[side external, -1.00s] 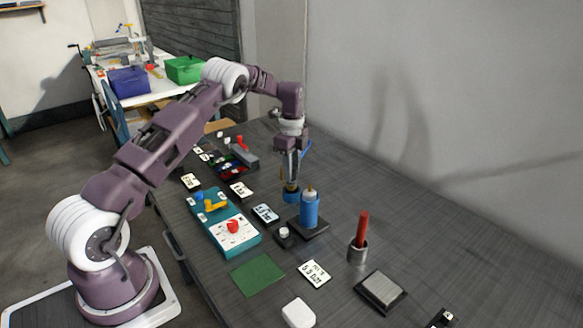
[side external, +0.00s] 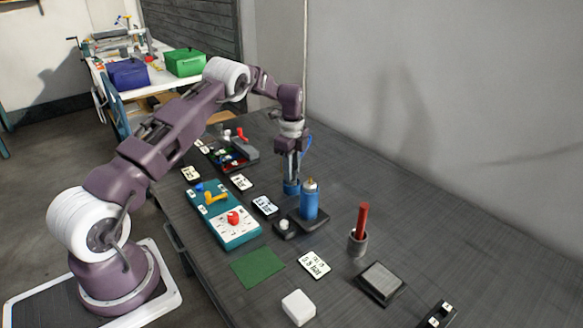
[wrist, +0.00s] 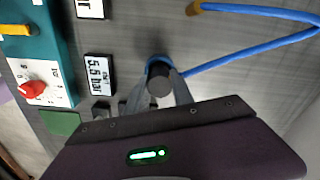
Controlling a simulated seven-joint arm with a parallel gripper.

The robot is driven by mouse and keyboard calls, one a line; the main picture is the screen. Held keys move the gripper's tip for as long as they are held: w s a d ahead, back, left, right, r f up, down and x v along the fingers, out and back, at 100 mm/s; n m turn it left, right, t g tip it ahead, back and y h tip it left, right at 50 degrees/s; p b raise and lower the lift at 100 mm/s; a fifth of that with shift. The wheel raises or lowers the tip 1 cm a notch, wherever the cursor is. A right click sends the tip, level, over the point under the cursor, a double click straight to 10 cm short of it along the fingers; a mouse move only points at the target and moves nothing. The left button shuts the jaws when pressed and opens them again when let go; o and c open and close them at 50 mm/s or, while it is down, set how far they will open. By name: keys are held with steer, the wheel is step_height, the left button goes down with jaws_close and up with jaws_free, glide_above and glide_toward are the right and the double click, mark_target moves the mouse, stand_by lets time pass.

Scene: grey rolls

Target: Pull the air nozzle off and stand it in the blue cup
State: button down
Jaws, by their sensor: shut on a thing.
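My gripper (side external: 291,172) points straight down over the blue cup (side external: 291,188), its fingers at the cup's mouth. It is shut on the air nozzle, whose dark round end (wrist: 159,84) shows between the fingers in the wrist view. A blue hose (wrist: 245,56) runs from beside the nozzle, loops right and comes back to a brass end (wrist: 195,8). The nozzle's lower part is hidden by the fingers and the cup, so I cannot tell whether it touches the bottom. A blue canister (side external: 309,205) with a bare brass tip stands upright just right of the cup.
A teal panel (side external: 206,208) with a red knob and yellow lever lies to the left. A gauge card (wrist: 99,75) lies near the cup. A metal holder with a red rod (side external: 361,228) stands to the right.

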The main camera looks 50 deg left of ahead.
steer(key=c, duration=1)
jaws_free()
steer(key=shift+f, duration=0.1)
step_height(320, 180, up, 7)
steer(key=shift+r, duration=0.1)
steer(key=s+d+r+n+t, duration=0.1)
steer(key=s+d+r+n, duration=0.15)
steer(key=d+r, duration=0.35)
steer(key=s+d+r+n+t, duration=0.1)
steer(key=s+d+r+n, duration=0.2)
steer(key=r, duration=0.5)
steer(key=s+d+r+n+t, duration=0.1)
steer(key=s+d+r, duration=0.4)
steer(key=r, duration=0.2)
steer(key=s+d+r+n+t, duration=0.1)
steer(key=s+d+r+n, duration=0.15)
steer(key=s, duration=0.25)
steer(key=s+d+r+n, duration=0.1)
steer(key=s+d+r, duration=0.1)
steer(key=s+d, duration=0.3)
steer(key=s+d+f+n, duration=0.1)
steer(key=s, duration=0.4)
steer(key=s+d+f+n+t, duration=0.1)
steer(key=s+f, duration=0.1)
steer(key=s, duration=0.3)
steer(key=s+d+f+n, duration=0.1)
steer(key=s+f+n, duration=0.1)
steer(key=s, duration=0.4)
steer(key=shift+d+t, duration=0.1)
steer(key=shift+t, duration=0.2)
